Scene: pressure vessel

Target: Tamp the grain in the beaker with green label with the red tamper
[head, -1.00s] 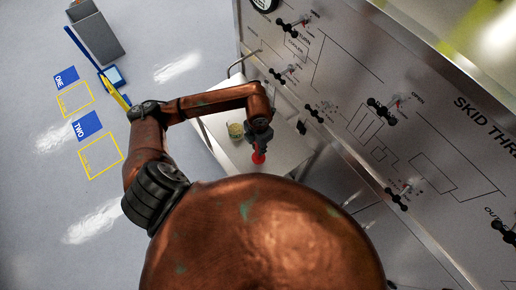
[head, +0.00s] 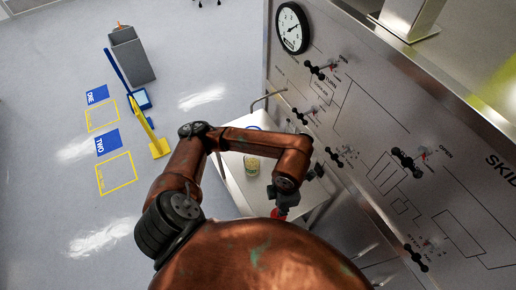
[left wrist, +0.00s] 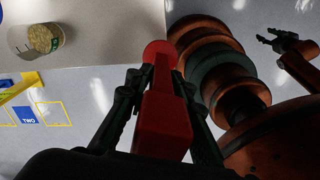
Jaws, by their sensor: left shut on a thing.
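A clear beaker of pale grain (head: 251,166) stands on the white table, and it also shows in the left wrist view (left wrist: 38,40) with a small green mark on its side. My left gripper (head: 287,196) is shut on the red tamper (left wrist: 163,125), and a red part of it shows below the gripper in the head view (head: 279,213). The tamper is apart from the beaker, lower and to the right of it in the head view. My right gripper (left wrist: 268,38) shows only in the left wrist view, with its dark fingers spread and empty.
The white table (head: 232,180) stands against a grey panel (head: 355,105) with valve handles and a gauge (head: 291,28). On the floor are a yellow stand (head: 155,140), a grey bin (head: 131,57) and marked squares. The table around the beaker is mostly clear.

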